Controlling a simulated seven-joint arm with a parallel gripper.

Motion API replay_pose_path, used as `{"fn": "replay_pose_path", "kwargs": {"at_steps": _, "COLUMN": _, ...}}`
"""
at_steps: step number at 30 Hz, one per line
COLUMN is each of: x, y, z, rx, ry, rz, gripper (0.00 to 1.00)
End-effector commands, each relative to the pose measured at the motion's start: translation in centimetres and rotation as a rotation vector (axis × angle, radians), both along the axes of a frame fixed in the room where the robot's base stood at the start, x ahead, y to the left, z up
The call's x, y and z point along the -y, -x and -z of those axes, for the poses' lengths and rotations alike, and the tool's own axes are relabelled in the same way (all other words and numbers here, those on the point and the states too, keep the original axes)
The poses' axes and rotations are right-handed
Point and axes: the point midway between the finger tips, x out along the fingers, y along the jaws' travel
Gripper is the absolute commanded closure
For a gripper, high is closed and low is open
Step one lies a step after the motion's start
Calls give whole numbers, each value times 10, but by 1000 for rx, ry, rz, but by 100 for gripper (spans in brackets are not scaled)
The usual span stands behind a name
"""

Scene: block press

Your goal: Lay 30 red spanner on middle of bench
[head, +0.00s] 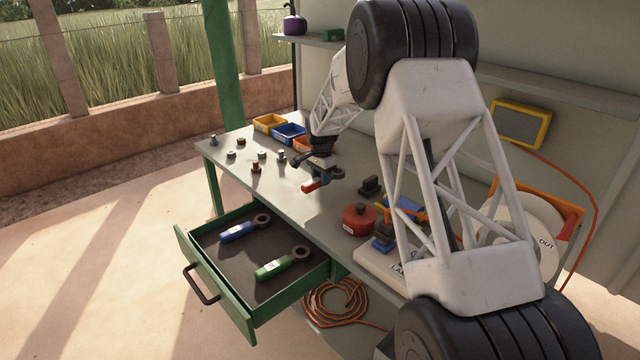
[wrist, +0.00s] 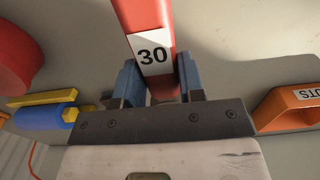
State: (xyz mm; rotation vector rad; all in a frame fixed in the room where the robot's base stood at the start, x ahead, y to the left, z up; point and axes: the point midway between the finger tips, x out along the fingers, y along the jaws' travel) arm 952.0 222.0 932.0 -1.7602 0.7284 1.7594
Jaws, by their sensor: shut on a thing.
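The red spanner (wrist: 151,18) has a white label reading 30 and sits between the two blue fingers of my gripper (wrist: 161,82) in the wrist view. My gripper is shut on its handle. In the head view my gripper (head: 318,172) is over the middle of the grey bench (head: 262,182), with the red handle (head: 313,187) sticking out toward the front edge. The far end of the spanner is cut off in the wrist view. I cannot tell whether the spanner touches the bench top.
An open green drawer (head: 222,318) below holds a blue spanner (head: 238,231) and a green spanner (head: 274,268). Several bolts and nuts stand on the left bench. Yellow (head: 268,121) and blue (head: 288,133) bins line the back. A round red tin (head: 359,219) stands to the right.

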Motion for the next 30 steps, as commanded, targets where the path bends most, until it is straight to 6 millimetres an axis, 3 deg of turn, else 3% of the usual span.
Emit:
{"fn": "replay_pose_path", "kwargs": {"at_steps": 7, "x": -5, "y": -20, "z": 1, "rx": 0, "ry": 0, "rz": 0, "gripper": 97}}
{"fn": "replay_pose_path", "kwargs": {"at_steps": 20, "x": -5, "y": -23, "z": 2, "rx": 0, "ry": 0, "rz": 0, "gripper": 97}}
{"fn": "replay_pose_path", "kwargs": {"at_steps": 30, "x": -5, "y": -23, "z": 30, "rx": 0, "ry": 0, "rz": 0, "gripper": 97}}
